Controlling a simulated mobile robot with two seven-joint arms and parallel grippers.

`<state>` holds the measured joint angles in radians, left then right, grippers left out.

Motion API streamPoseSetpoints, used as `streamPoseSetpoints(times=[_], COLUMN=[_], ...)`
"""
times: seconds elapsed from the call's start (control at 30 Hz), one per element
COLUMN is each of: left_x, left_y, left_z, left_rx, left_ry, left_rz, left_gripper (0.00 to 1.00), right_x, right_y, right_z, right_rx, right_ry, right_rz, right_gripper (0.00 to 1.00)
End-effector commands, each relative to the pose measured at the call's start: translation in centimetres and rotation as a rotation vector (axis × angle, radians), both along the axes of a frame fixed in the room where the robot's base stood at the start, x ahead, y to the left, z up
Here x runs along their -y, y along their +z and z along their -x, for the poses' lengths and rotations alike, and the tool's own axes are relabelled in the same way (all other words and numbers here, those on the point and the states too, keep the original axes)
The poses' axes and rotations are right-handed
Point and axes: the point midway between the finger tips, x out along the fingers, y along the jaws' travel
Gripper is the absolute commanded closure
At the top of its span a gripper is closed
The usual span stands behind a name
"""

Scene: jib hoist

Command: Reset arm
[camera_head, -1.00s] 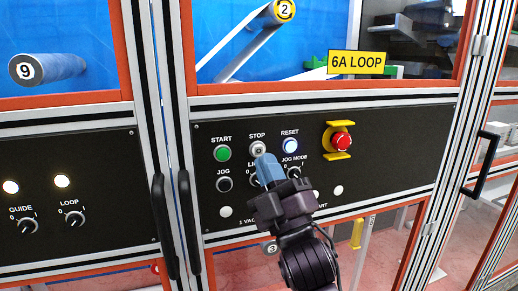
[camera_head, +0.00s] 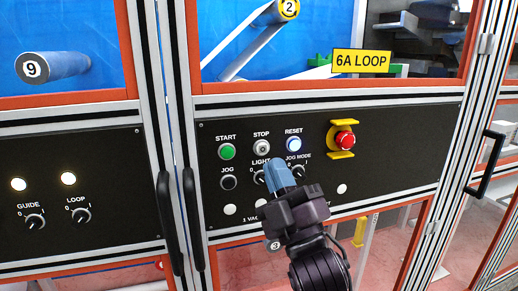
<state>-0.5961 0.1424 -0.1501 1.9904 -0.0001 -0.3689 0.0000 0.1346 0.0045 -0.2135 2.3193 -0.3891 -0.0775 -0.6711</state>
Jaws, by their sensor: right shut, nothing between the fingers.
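My right gripper (camera_head: 277,172) is shut and empty. It stands in front of the black control panel (camera_head: 385,155), over the area around the LIGHT knob (camera_head: 259,177), which it partly hides. The lit RESET button (camera_head: 294,145) is above and right of the fingertips, and the grey STOP button (camera_head: 262,147) is above them. The green START button (camera_head: 227,151) and the black JOG button (camera_head: 228,183) are to the left. I cannot tell whether the fingertips touch the panel. My left gripper is not in view.
A red emergency stop (camera_head: 345,139) in a yellow guard sticks out on the right of the panel. Black door handles (camera_head: 193,219) stand out left of the panel. Another handle (camera_head: 487,164) is at the far right. A second panel (camera_head: 110,180) with GUIDE and LOOP knobs is on the left.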

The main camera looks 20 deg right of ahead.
Motion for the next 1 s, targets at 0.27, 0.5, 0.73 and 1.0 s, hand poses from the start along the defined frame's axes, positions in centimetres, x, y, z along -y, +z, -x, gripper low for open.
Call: streamPoseSetpoints(times=[0.27, 0.5, 0.73, 1.0], left_x=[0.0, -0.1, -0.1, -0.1], left_y=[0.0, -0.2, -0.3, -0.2], left_z=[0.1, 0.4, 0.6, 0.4], left_rx=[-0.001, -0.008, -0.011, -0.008], left_ry=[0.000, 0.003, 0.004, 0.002], left_rz=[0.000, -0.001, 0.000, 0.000], left_gripper=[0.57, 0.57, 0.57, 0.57], right_x=[0.0, 2.1, 5.5, 10.0], right_y=[-2.2, -13.4, -26.4, -40.3], right_z=[-2.0, -5.0, -3.1, 4.8], right_rx=[-0.155, -0.518, -0.832, -1.134], right_ry=[0.177, 0.286, 0.241, 0.089], right_rz=[-0.201, -0.475, -0.687, -0.852], right_gripper=[1.00, 1.00, 1.00, 1.00])
